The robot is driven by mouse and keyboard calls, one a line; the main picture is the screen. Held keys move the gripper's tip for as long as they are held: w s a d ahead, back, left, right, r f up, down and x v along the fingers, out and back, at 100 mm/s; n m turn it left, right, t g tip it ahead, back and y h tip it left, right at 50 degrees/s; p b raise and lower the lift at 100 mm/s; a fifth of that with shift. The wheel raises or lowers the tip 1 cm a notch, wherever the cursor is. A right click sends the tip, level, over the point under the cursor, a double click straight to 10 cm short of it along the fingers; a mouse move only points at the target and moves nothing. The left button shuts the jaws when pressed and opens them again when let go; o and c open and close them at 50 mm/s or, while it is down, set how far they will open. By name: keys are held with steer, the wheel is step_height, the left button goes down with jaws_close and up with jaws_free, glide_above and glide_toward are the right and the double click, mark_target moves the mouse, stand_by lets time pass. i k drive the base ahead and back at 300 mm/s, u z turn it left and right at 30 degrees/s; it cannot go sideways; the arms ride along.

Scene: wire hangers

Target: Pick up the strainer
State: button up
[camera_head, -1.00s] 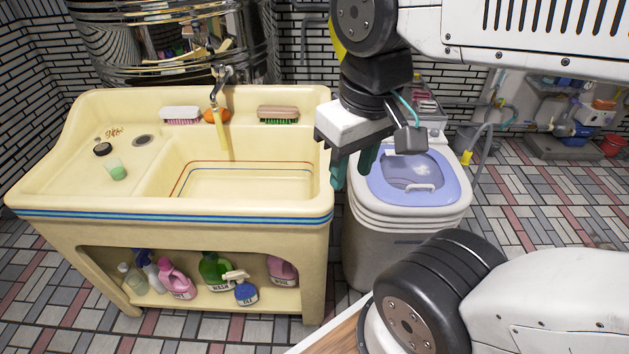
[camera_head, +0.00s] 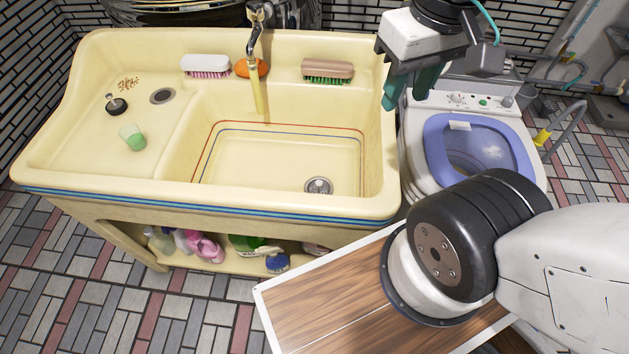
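A round metal strainer (camera_head: 318,185) sits in the floor of the sink basin, near its front right. It is small, and I cannot tell how it is seated. The cream sink (camera_head: 60,165) fills the left and middle of the view. My gripper (camera_head: 402,104) hangs above the right rim of the sink, up and to the right of the strainer. Its two teal fingers point down and stand apart with nothing between them.
A white brush (camera_head: 205,65), an orange soap (camera_head: 250,68) and a brown brush (camera_head: 327,70) lie on the back ledge. A green-and-white cup (camera_head: 132,137) lies left. A washing machine (camera_head: 500,135) stands right.

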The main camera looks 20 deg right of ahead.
mark_target(319, 187)
steer(key=u, duration=0.05)
steer(key=k, duration=0.5)
steer(key=u, duration=1.85)
steer(key=i, duration=1.35)
steer(key=z, duration=3.45)
